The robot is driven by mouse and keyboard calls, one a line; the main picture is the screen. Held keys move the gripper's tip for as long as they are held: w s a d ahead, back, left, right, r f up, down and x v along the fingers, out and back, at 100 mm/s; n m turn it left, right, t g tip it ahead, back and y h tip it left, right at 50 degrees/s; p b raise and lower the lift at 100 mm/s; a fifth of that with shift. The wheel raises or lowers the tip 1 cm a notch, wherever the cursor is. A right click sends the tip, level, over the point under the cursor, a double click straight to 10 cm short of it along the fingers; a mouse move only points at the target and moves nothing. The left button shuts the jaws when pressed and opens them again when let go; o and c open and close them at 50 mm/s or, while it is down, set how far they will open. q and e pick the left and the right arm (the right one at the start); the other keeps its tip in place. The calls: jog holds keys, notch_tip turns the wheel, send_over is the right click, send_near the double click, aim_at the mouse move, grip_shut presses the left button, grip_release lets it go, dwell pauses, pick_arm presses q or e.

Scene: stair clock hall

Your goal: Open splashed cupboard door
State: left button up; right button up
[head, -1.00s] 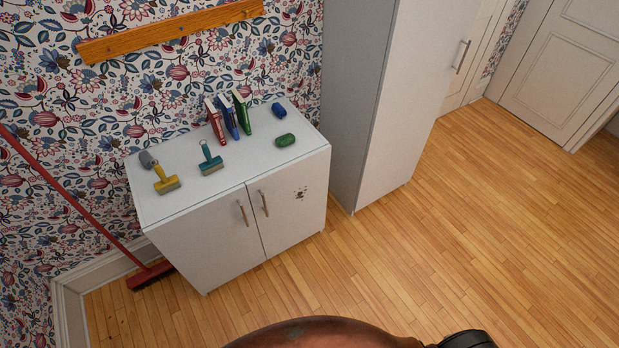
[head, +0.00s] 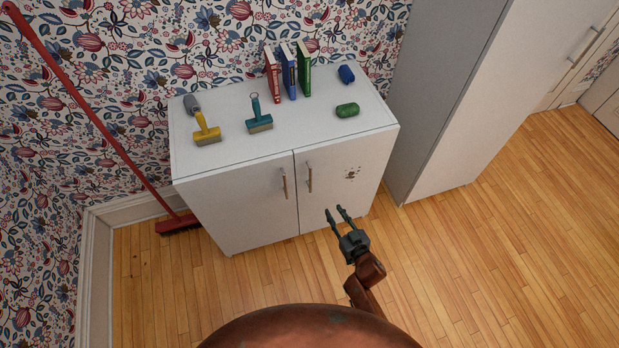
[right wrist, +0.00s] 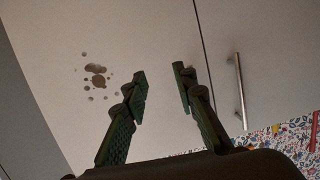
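The splashed cupboard door (head: 346,194) is the right one of two doors on a low white cupboard. It is shut, with a dark splash (head: 352,173) near its upper right. Its upright bar handle (head: 309,177) sits by the middle seam. My right gripper (head: 335,211) is open and empty, apart from the handle. It appears below and right of the handle in the head view. The right wrist view shows the splash (right wrist: 97,78) left of the open fingers (right wrist: 160,78). A bar handle (right wrist: 239,90) shows across the seam there. My left gripper is out of view.
The plain left door (head: 240,205) is shut. A tall white cabinet (head: 470,130) stands to the right. A red broom (head: 100,125) leans at the left. Floor in front is clear.

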aim_at(311, 179)
jog(key=w+a+r+n+t+y+b, duration=0.1)
jog(key=a+r, duration=0.2)
jog(key=r, duration=0.2)
jog(key=w+a+r+t+y, duration=0.1)
jog(key=w+a+r+y, duration=0.1)
jog(key=r, duration=0.3)
jog(key=b+x, duration=0.1)
jog(key=x, duration=0.2)
jog(key=b+x, duration=0.1)
jog(key=x, duration=0.2)
jog(key=shift+a+r, duration=0.1)
jog(key=shift+a, duration=0.3)
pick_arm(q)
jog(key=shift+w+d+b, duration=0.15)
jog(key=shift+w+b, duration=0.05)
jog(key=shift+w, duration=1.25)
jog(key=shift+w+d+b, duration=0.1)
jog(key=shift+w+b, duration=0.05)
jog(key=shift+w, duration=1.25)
pick_arm(e)
jog(key=shift+w+a+r, duration=0.1)
jog(key=shift+w+a, duration=0.2)
jog(key=shift+w, duration=0.3)
jog(key=shift+c, duration=0.3)
grip_shut()
